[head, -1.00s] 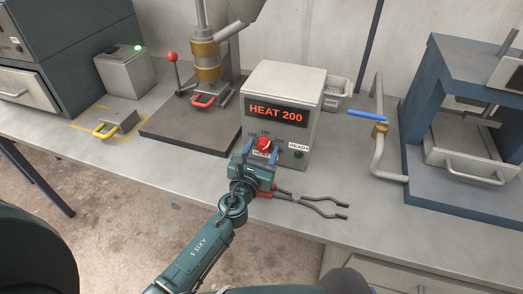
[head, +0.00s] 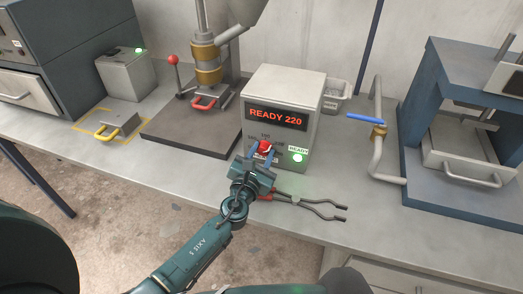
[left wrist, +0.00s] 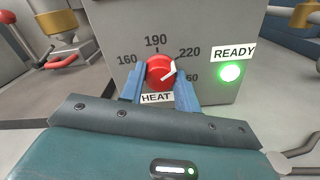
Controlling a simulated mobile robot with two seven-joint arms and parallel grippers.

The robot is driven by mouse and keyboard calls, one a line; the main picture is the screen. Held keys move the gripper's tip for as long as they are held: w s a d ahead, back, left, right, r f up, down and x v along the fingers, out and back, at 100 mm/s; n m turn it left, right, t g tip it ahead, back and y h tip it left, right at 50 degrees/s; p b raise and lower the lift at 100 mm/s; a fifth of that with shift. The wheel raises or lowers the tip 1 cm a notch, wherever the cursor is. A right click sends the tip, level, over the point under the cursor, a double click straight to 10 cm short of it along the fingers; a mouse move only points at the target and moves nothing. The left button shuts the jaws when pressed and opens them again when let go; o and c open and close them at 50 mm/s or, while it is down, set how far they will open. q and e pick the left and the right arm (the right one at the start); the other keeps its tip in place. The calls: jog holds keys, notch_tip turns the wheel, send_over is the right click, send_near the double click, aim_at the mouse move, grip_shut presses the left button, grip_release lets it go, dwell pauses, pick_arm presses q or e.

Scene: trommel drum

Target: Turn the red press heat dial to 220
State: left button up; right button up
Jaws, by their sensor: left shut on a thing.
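The red heat dial (head: 265,147) is on the front of the grey control box (head: 290,82). In the left wrist view the dial (left wrist: 160,72) has a white pointer directed up and right, toward the 220 mark. The box display (head: 277,118) reads "READY 220". The lamp under the READY label (head: 297,157) glows green; it also glows in the left wrist view (left wrist: 230,72). My left gripper (head: 262,152) has its blue fingers on either side of the dial and is shut on it. My right gripper is not in view.
Red-handled tongs (head: 305,203) lie on the bench just right of my left gripper. A pipe with a blue-handled valve (head: 366,118) and a blue press frame (head: 415,150) stand to the right. A press with a red-knobbed lever (head: 174,62) stands at the left.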

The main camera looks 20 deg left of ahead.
pick_arm(q)
jog(key=o, duration=1)
jog(key=s+b, duration=0.1)
jog(key=s, duration=1.2)
jog(key=shift+s+a, duration=0.1)
jog(key=shift+a, duration=0.1)
